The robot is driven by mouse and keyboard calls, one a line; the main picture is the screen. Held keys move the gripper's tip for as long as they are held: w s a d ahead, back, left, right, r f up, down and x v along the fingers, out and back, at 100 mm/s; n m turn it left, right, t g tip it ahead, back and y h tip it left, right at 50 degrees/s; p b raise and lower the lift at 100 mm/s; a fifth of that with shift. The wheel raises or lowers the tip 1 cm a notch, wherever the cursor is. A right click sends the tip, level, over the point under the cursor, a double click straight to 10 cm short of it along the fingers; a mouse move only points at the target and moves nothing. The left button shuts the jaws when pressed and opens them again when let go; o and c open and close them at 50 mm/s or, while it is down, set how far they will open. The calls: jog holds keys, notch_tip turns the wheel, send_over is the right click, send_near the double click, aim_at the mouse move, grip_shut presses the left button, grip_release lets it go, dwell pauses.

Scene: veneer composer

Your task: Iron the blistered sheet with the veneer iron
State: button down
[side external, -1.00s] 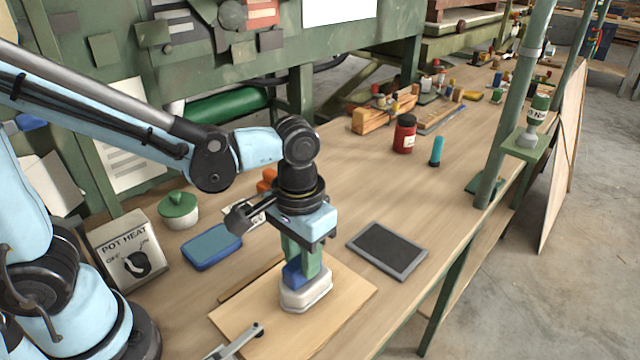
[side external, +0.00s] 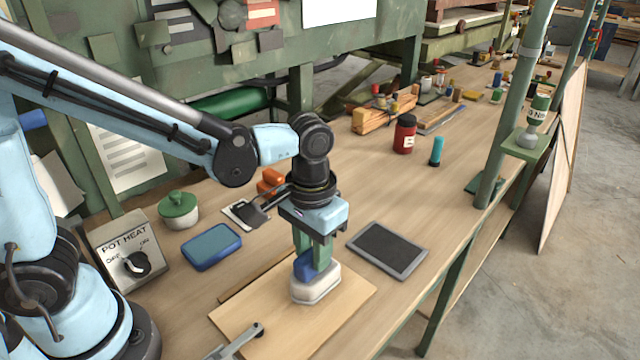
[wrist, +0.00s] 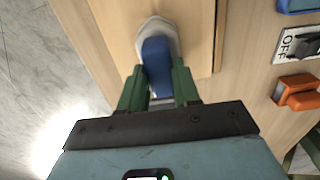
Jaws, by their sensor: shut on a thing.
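My gripper (side external: 314,252) points down and is shut on the blue handle of the veneer iron (side external: 316,287), which has a pale grey-white body. The iron sits upright on the far part of the light wood sheet (side external: 350,312) and appears to touch it. In the wrist view, the iron (wrist: 145,28) shows beyond my green fingers (wrist: 158,88), with the blue handle between them. The sheet (wrist: 190,55) lies under it. The sheet's surface under the iron is hidden, and I cannot make out a blister on the visible part.
A dark grey flat pad (side external: 388,250) lies to the right of the sheet. A blue case (side external: 212,246), a switch plate (side external: 244,214), an orange block (side external: 270,181) and a green-lidded pot (side external: 179,209) are left and behind. The pot heat box (side external: 128,252) stands left. A metal bar (side external: 240,340) crosses the near sheet edge.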

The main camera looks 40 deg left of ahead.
jog(key=shift+w+f, duration=0.1)
jog(key=shift+w, duration=0.75)
jog(key=shift+s, duration=2.5)
jog(key=shift+w, duration=1.05)
jog(key=shift+w+f, duration=0.1)
jog(key=shift+w, duration=0.85)
jog(key=shift+s, duration=1.5)
jog(key=shift+r, duration=0.25)
jog(key=shift+r, duration=3.4)
